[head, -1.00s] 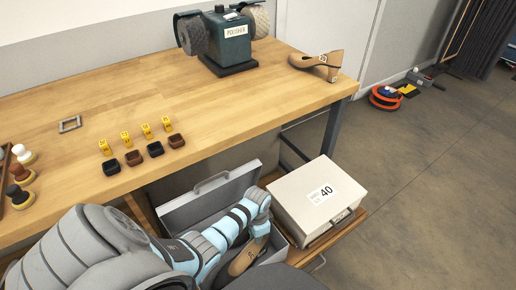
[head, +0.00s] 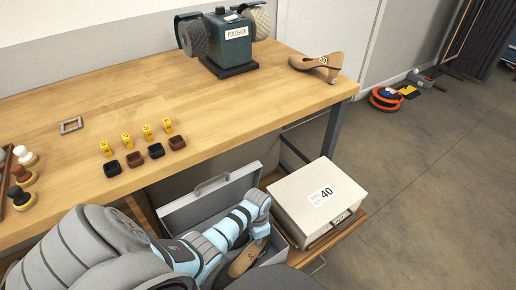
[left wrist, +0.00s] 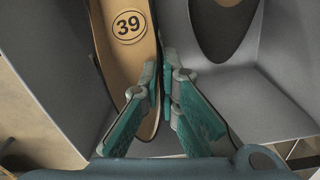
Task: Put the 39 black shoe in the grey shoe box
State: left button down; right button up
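The grey shoe box (head: 178,219) stands open below the bench, its lid tilted up at the back. In the left wrist view the black shoe (left wrist: 128,58) has a tan insole marked 39 and a dark rim, and it is inside the grey box. My left gripper (head: 262,225) reaches down into the box, partly hidden by its own arm. In the left wrist view its green fingers (left wrist: 162,78) close on the shoe's side wall, one over the insole and one outside. My right gripper is not in view.
A closed pale box marked 40 (head: 300,205) stands right of the grey box on a wooden shelf (head: 345,235). The bench (head: 220,110) above carries a polisher (head: 228,45), a wooden shoe form (head: 318,64), yellow tags, small trays and brushes.

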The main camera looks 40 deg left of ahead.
pick_arm(q)
jog(key=shift+f, duration=0.3)
jog(key=c, duration=1.7)
grip_release()
notch_tip(320, 180, up, 12)
